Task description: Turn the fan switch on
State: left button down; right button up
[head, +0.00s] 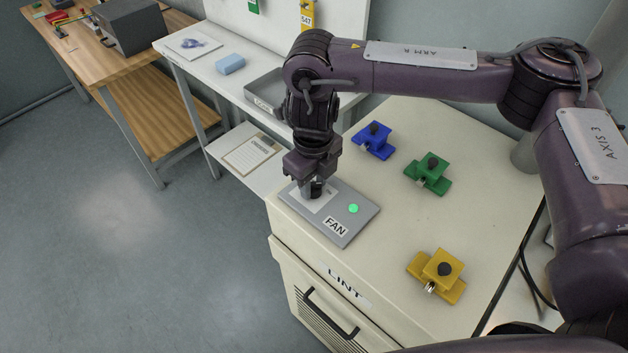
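The fan switch panel (359,225), a grey plate labelled FAN, lies on the cream cabinet top near its left edge. A round green light (353,208) on it glows. My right gripper (313,194) points down over the far left part of the panel, at a pale label area. A dark part shows at the fingertips, and the switch itself is mostly hidden behind the gripper. I cannot tell whether the fingers are open or shut, or whether they touch the switch. My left gripper is out of view.
Blue (374,141), green (431,173) and yellow (437,274) blocks with dark knobs sit on the cabinet top (390,285). A drawer marked LINT (345,286) is below. A white table with a grey tray (265,92) and blue sponge (230,64) stands behind left.

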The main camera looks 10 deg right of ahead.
aim_at(314, 183)
jog(key=o, duration=0.4)
jog(key=shift+c, duration=0.2)
notch_tip(314, 183, up, 8)
jog(key=shift+f, duration=0.1)
dwell(0.6)
